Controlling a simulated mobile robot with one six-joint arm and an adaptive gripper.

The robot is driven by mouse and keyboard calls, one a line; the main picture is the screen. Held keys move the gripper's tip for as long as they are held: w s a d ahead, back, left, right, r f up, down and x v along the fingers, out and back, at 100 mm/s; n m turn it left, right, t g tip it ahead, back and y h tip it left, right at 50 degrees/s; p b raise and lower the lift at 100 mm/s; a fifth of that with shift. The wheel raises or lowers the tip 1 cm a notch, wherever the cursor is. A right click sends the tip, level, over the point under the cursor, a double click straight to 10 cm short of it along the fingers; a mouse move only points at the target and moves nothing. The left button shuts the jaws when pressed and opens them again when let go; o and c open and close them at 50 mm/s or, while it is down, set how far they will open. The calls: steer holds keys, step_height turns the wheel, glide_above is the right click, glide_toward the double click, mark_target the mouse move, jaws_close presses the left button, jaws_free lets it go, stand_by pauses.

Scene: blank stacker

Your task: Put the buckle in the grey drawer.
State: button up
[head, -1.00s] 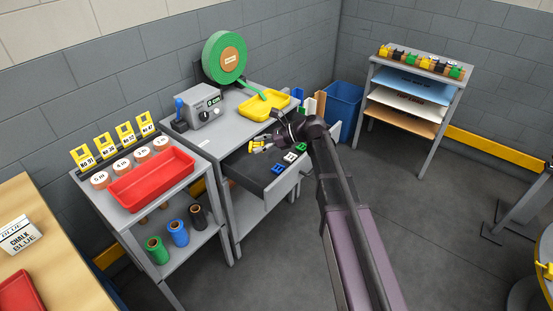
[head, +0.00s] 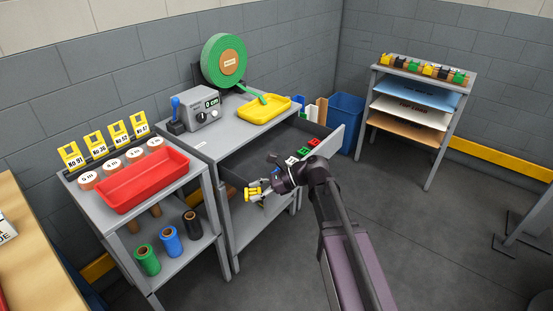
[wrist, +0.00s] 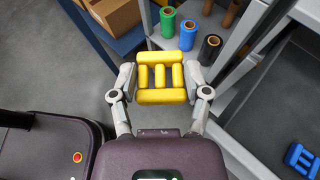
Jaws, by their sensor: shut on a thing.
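The yellow buckle (wrist: 160,78) is held between the two fingers of my gripper (wrist: 160,88) in the wrist view. In the head view the buckle (head: 253,193) and my gripper (head: 264,190) show at the near left end of the grey drawer (head: 328,148), which is pulled open. The wrist view shows floor and a lower shelf beneath the buckle, so it appears to be outside the drawer's side wall. A blue buckle (wrist: 301,160) shows at the lower right there. Green, red and white pieces (head: 303,151) lie in the drawer, partly hidden by my arm.
A yellow tray (head: 265,109) and a green reel (head: 224,61) are on the bench above the drawer. A stand with a red tray (head: 143,180) and coloured rolls (head: 171,240) is to the left. A blue bin (head: 346,120) is behind right.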

steer(key=w+f+b, duration=0.1)
steer(key=w, duration=1.5)
steer(key=shift+f, duration=0.25)
steer(key=shift+f+b, duration=0.15)
steer(key=shift+b, duration=0.25)
steer(key=shift+f+b, duration=1.65)
steer(key=shift+f, duration=0.2)
steer(key=shift+s+d+f+b, duration=0.1)
steer(key=shift+s+f+b, duration=0.1)
steer(key=shift+b, duration=0.4)
steer(key=o, duration=0.9)
steer(key=shift+f, duration=0.1)
steer(key=shift+o, duration=0.2)
steer(key=shift+s, duration=0.1)
